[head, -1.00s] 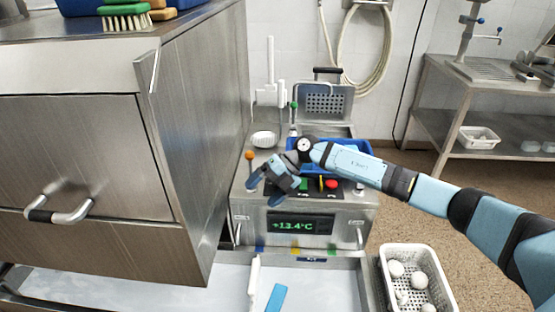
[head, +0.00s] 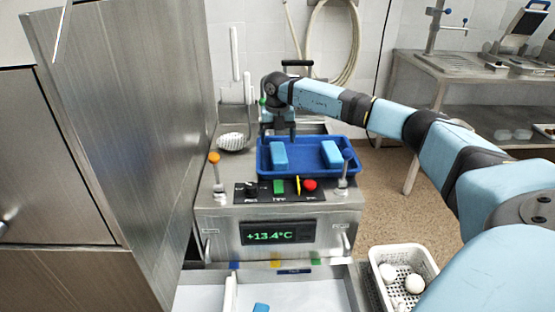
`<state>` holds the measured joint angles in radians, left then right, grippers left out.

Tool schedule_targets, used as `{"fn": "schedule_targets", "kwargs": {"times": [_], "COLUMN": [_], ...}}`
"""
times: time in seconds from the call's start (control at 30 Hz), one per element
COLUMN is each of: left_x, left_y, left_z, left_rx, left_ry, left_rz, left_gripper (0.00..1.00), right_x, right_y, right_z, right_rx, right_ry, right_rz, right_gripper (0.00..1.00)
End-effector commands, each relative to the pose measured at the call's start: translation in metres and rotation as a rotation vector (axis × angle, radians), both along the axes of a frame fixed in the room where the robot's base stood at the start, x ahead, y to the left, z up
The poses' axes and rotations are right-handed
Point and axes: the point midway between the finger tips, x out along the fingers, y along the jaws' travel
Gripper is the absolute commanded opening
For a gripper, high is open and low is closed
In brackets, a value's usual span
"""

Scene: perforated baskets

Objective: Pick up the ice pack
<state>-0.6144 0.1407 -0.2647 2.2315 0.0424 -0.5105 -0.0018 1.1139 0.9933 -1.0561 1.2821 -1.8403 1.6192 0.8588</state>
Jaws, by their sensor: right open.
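Two light-blue blocks that look like ice packs lie in a blue tray (head: 307,172) on top of the steel machine: one on the left (head: 279,157) and one on the right (head: 331,154). Another light-blue piece (head: 261,308) shows at the bottom edge, in the open drawer. My right gripper (head: 278,137) points down at the tray's back left, just behind the left block. It is open, with nothing seen between its fingers. I cannot tell its exact height above the tray. My left gripper is out of view.
The machine's front has a +13.4°C display (head: 278,232), buttons and an orange-topped knob (head: 214,158). A white perforated basket (head: 375,266) with round white items stands at the lower right. A tall steel cabinet (head: 120,130) blocks the left. A white ribbed object (head: 233,142) sits left of the tray.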

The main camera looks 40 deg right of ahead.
Motion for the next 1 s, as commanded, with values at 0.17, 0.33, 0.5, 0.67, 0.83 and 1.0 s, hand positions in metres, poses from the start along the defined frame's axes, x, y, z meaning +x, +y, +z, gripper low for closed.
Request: {"fn": "schedule_targets", "kwargs": {"times": [0.17,0.33,0.5,0.67,0.83,1.0], "left_x": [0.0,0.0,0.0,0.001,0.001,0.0], "left_y": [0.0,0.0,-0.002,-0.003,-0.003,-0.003], "left_z": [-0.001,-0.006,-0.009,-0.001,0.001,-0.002], "left_rx": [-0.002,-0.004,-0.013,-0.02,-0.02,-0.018], "left_ry": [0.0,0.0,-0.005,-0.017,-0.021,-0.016], "left_rz": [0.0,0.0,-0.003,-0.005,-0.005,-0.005], "left_gripper": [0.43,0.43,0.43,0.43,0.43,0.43], "right_x": [0.0,-0.002,-0.005,-0.004,-0.004,-0.004], "right_y": [0.0,0.0,0.001,0.001,0.001,0.001], "right_z": [-0.012,-0.028,-0.054,-0.064,-0.063,-0.063], "right_rx": [0.0,0.001,0.001,0.001,0.001,0.001], "right_ry": [-0.001,0.001,0.001,-0.002,-0.002,-0.002], "right_rz": [0.001,0.001,0.001,0.001,0.001,0.001], "right_gripper": [0.83,0.83,0.83,0.83,0.81,0.42]}}
